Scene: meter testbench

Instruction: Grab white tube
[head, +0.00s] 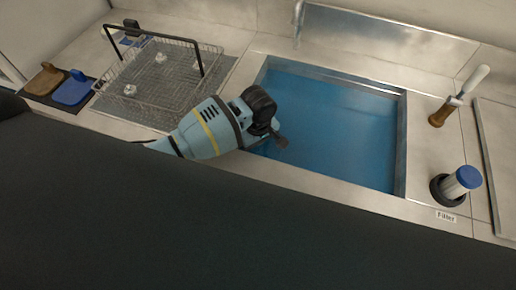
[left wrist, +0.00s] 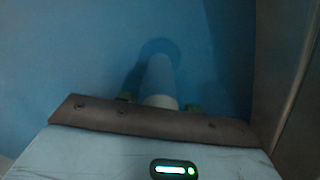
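The white tube (left wrist: 160,80) shows in the left wrist view, standing out from my gripper against the blue, with a darker round patch around its far end. My left gripper (left wrist: 160,103) has its greenish fingertips on either side of the tube's near end, with a small gap seeming to show on each side. In the head view my left gripper (head: 279,140) reaches over the left part of the blue sink (head: 345,120), pointing down. I cannot make out the tube there; the gripper and arm may hide it. My right gripper is not in view.
A wire basket (head: 160,75) with small clear items stands left of the sink. Brown (head: 45,79) and blue (head: 72,88) pieces lie at far left. A blue-capped white cylinder (head: 463,181) sits in a dark ring by the "Filter" label. A brown-and-white tool (head: 460,95) stands behind it.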

